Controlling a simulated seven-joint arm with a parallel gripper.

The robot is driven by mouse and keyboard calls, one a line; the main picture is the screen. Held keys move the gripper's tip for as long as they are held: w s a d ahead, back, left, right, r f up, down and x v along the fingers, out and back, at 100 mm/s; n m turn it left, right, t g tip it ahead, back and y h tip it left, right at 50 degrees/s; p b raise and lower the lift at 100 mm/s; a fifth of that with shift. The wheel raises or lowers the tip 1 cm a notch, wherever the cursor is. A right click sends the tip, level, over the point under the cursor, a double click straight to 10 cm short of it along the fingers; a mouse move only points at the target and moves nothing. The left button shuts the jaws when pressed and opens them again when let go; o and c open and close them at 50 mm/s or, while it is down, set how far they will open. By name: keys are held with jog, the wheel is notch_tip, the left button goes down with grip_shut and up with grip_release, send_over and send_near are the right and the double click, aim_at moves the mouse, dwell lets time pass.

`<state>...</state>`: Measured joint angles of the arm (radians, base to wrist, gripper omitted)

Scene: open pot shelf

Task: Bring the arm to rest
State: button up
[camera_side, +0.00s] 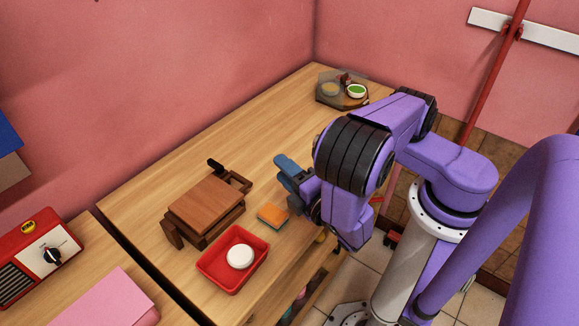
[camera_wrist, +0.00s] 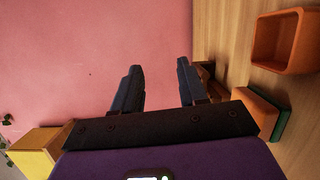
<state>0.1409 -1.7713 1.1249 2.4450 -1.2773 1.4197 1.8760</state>
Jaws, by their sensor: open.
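My gripper (camera_side: 288,170) is raised near the middle of the wooden table in the side view, its blue fingers pointing left toward the back wall. In the wrist view my gripper (camera_wrist: 158,72) shows two dark blue fingers spread apart. Nothing is between them, and the pink wall fills the gap. In the side view the fingers appear clear of the objects around them. My arm is bent, with the wrist folded beside the table edge.
A brown wooden piece (camera_side: 207,205) stands on the table (camera_side: 265,120). An orange sponge-like block (camera_side: 272,215) lies near a red tray (camera_side: 212,274) holding a white round object (camera_side: 240,257). A grey tray (camera_side: 328,102) with bowls is at the far end. The table between is clear.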

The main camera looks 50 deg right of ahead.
jog(key=s+d+r+m+g+h, duration=0.5)
jog(key=s+d+g, duration=0.3)
jog(key=g, duration=0.4)
jog(key=s+a+r+n+g+y, duration=0.1)
jog(key=s+r+g+y, duration=0.4)
jog(key=y, duration=0.5)
jog(key=shift+s+a+r, duration=0.45)
jog(key=shift+s, duration=0.45)
dwell(0.3)
